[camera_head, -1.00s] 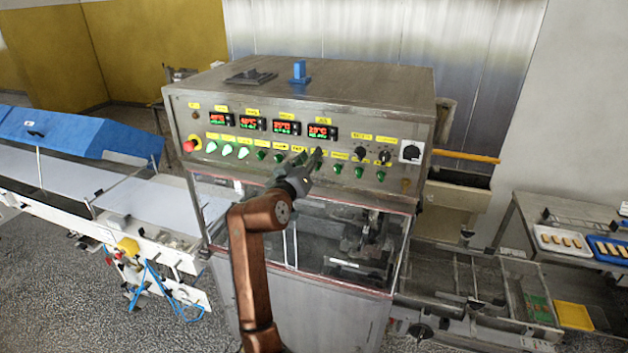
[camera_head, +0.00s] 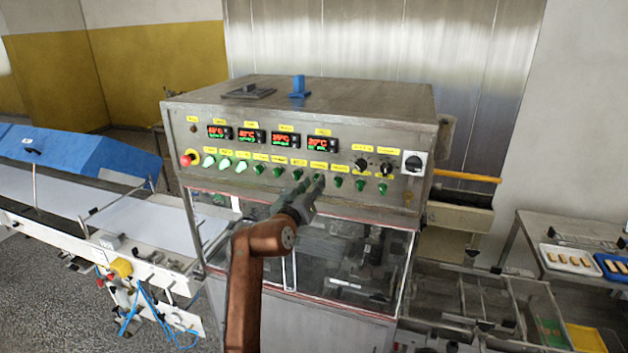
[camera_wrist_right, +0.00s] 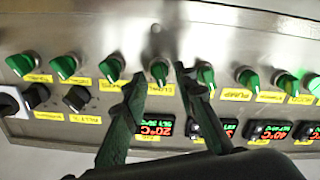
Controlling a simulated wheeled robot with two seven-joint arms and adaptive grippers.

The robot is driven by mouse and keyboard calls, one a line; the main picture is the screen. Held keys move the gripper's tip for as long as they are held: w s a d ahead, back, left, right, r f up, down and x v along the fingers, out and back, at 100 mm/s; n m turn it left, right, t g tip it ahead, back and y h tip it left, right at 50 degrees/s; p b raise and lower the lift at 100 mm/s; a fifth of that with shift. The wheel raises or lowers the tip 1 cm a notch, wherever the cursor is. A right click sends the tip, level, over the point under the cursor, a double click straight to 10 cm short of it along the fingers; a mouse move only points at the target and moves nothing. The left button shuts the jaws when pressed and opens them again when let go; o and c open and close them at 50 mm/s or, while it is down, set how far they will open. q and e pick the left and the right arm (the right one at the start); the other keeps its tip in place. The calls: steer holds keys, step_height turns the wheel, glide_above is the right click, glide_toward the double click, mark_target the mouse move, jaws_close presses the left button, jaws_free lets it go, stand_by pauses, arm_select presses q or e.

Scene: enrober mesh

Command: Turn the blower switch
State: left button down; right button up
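The control panel (camera_head: 230,175) on the steel cabinet carries a row of green rotary switches with yellow labels. One green switch (camera_wrist_right: 159,70) lies between the fingertips in the right wrist view, where the panel appears upside down. Its label is too small to read surely as the blower's. My right gripper (camera_head: 311,184) points at the switch row in the head view, with its two dark fingers apart. In the right wrist view the open fingers (camera_wrist_right: 159,76) stand on either side of that switch; contact cannot be told. My left gripper is not in view.
Neighbouring green switches (camera_wrist_right: 206,75) sit close on both sides. A red stop button (camera_head: 187,160) is at the panel's left and a black rotary switch (camera_head: 412,162) at its right. Temperature displays (camera_head: 322,144) are above. A conveyor (camera_head: 60,190) runs at left.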

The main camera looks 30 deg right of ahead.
steer(key=shift+w+d, duration=0.3)
steer(key=shift+d, duration=0.05)
steer(key=shift+c, duration=0.2)
jaws_close()
